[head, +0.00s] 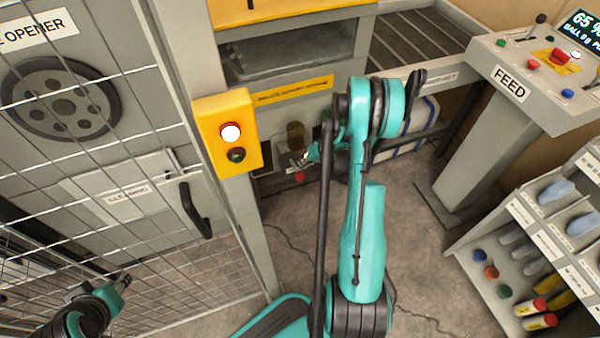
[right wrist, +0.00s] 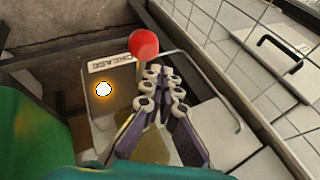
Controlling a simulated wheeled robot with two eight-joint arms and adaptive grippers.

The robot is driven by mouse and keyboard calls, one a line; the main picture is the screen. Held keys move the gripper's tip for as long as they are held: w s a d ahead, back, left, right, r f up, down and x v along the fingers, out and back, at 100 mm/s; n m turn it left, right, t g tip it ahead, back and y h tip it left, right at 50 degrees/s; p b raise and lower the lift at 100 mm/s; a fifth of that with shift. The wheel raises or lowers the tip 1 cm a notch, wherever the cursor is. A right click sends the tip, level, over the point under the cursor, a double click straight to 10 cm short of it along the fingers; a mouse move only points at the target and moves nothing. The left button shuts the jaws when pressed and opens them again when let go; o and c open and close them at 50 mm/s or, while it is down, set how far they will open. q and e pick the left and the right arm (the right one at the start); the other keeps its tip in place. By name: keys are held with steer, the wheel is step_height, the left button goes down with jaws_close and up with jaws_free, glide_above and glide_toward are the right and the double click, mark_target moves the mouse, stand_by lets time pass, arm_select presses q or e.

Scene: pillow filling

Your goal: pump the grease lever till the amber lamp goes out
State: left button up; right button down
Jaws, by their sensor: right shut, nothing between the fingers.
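The grease lever's red ball knob (right wrist: 143,44) is at the upper middle of the right wrist view, just beyond my right fingertips (right wrist: 157,74). The fingers are shut with nothing between them. I cannot tell whether they touch the knob. The amber lamp (right wrist: 103,89) glows white with an orange rim on the panel below the label. In the head view the red knob (head: 300,177) shows low by the machine, below my right gripper (head: 305,157). A yellowish reservoir (head: 295,135) stands behind it. My left gripper (head: 123,281) is at the lower left, its jaw state unclear.
A yellow box (head: 228,133) with a lit red-rimmed lamp and a dark green button is on the post left of my right arm. Wire mesh (head: 150,215) fences the left side. A FEED console (head: 515,90) and a shelf rack (head: 520,235) stand right. Floor between is clear.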

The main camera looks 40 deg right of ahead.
steer(key=r+p, duration=0.1)
steer(key=r, duration=0.1)
steer(key=w+r+p, duration=0.1)
steer(key=r+p, duration=0.1)
steer(key=shift+w+d+r, duration=0.1)
steer(key=shift+d+r, duration=0.1)
steer(key=shift+r, duration=0.2)
steer(key=shift+a, duration=0.1)
stand_by(2.4)
